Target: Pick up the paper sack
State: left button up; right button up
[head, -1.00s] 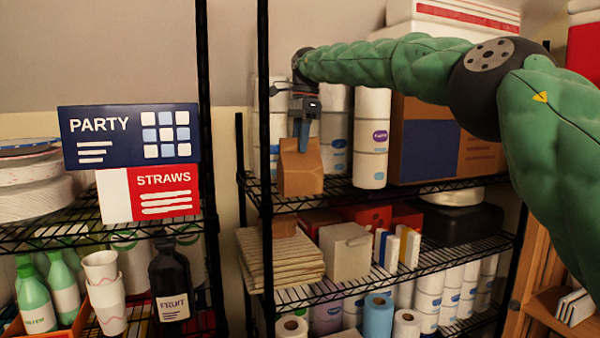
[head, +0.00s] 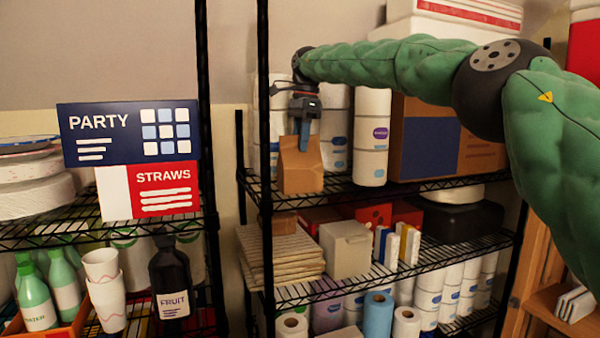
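The paper sack (head: 300,174) is a small brown bag standing upright on the upper wire shelf of the right rack, just right of the front post. My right gripper (head: 304,140) comes down from above at the top of the sack. A blue finger overlaps the sack's folded top edge in the picture. Only that finger shows clearly, so I cannot tell whether the gripper is closed on the sack. My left gripper is not in view.
White paper rolls (head: 371,135) stand behind and right of the sack, with a cardboard box (head: 425,150) further right. The black rack post (head: 264,230) is close on the left. The lower shelf holds folded cloths (head: 280,255) and small boxes.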

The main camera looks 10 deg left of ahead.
grip_shut()
jog(key=shift+s+f, duration=0.1)
dwell(1.2)
